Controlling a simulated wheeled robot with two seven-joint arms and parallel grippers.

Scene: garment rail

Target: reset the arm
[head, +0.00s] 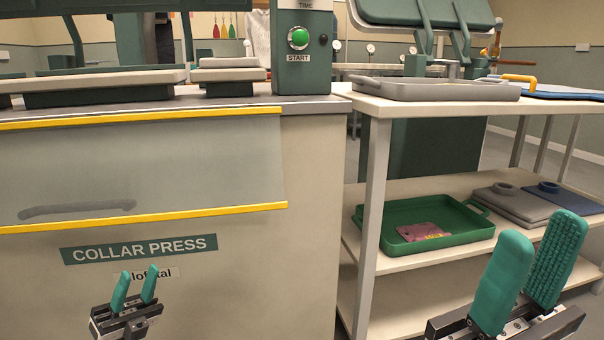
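My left gripper (135,288) is low at the left, in front of the collar press cabinet (303,215). Its two teal fingers stand a little apart with nothing between them. My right gripper (531,270) is large at the lower right, in front of the shelved table (376,190). Its teal fingers point up and are spread apart, with nothing seen between them. The arm links behind both grippers are mostly out of the picture.
The press has a green START button (298,38) and a yellow-edged clear guard (150,165). A grey tray (435,90) lies on the table top. A green tray (396,249) holding a pinkish packet (422,232) and folded garments (512,203) lie on the shelf below.

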